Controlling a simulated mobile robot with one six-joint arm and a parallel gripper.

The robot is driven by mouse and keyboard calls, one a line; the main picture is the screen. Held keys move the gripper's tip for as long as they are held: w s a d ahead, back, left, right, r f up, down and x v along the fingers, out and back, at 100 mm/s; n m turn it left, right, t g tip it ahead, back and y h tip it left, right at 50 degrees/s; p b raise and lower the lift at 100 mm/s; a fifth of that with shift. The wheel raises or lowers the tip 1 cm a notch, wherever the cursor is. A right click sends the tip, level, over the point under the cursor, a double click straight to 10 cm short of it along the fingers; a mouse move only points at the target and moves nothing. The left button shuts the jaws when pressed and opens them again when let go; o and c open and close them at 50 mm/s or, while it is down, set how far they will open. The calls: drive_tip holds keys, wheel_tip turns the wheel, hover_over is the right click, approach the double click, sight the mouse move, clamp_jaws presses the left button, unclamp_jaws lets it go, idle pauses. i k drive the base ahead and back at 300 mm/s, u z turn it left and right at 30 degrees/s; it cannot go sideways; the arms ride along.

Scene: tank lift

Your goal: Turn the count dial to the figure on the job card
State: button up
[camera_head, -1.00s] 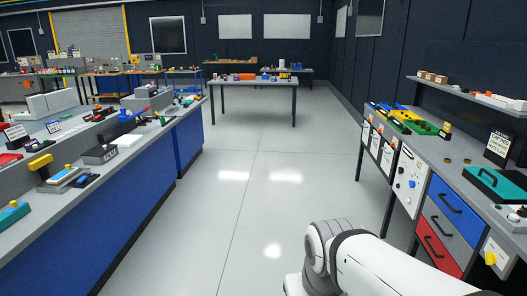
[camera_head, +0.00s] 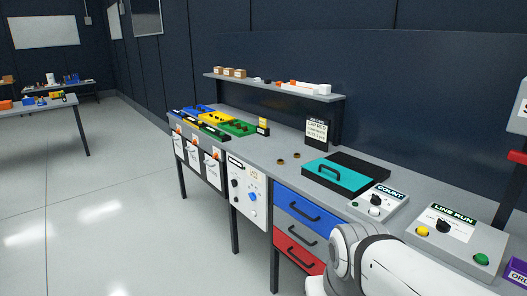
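A grey and white box labelled COUNT (camera_head: 378,202) sits on the right bench, just right of the teal-lidded case. It has a small dark dial (camera_head: 376,199) and a light knob or button below it; the dial's figures are too small to read. A black-framed card (camera_head: 317,130) stands at the back of the bench, with printed lines I cannot read with certainty; whether it is the job card I cannot tell. My white arm reaches in at the lower right, in front of the drawers. My gripper is out of view.
A LINE RUN box (camera_head: 455,232) with a yellow button, black knob and green button stands right of COUNT. The teal case (camera_head: 341,173), drawers (camera_head: 303,215) and a white control panel (camera_head: 248,196) line the bench. The floor (camera_head: 110,215) at left is clear.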

sight(374, 201)
drive_tip(key=u, duration=0.05)
drive_tip(key=i, duration=0.3)
drive_tip(key=z, duration=0.3)
drive_tip(key=k, duration=0.85)
drive_tip(key=z, duration=0.1)
drive_tip(key=i, duration=2)
drive_tip(key=z, duration=0.35)
